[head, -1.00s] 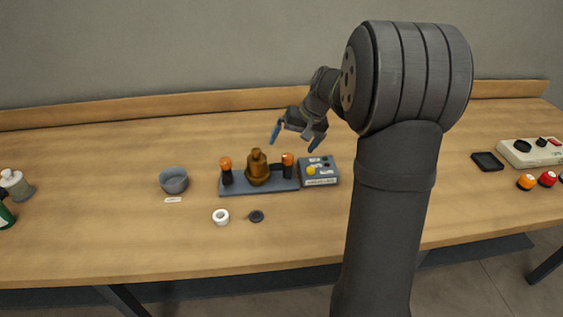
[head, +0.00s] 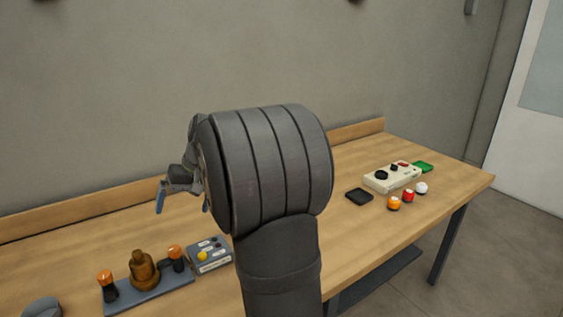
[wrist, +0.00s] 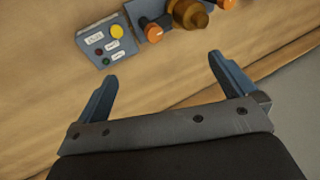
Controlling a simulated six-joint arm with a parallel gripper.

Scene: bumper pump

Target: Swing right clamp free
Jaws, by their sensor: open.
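The right clamp (head: 175,256) is a black post with an orange top on a blue-grey base plate (head: 155,288). A brass pump body (head: 144,270) stands beside it, between it and the left clamp (head: 107,285), which also has an orange top. In the wrist view the right clamp (wrist: 153,30) lies near the top middle, next to the brass body (wrist: 188,13). My gripper (head: 183,203) is open and empty, above and behind the fixture in the head view. Its blue fingers (wrist: 162,78) are spread apart in the wrist view and touch nothing.
A control box (head: 209,254) with a yellow button stands just right of the base plate. A grey bowl (head: 42,308) is cut off at lower left. At right are a black tray (head: 359,196), a cream panel (head: 392,177) and several coloured knobs.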

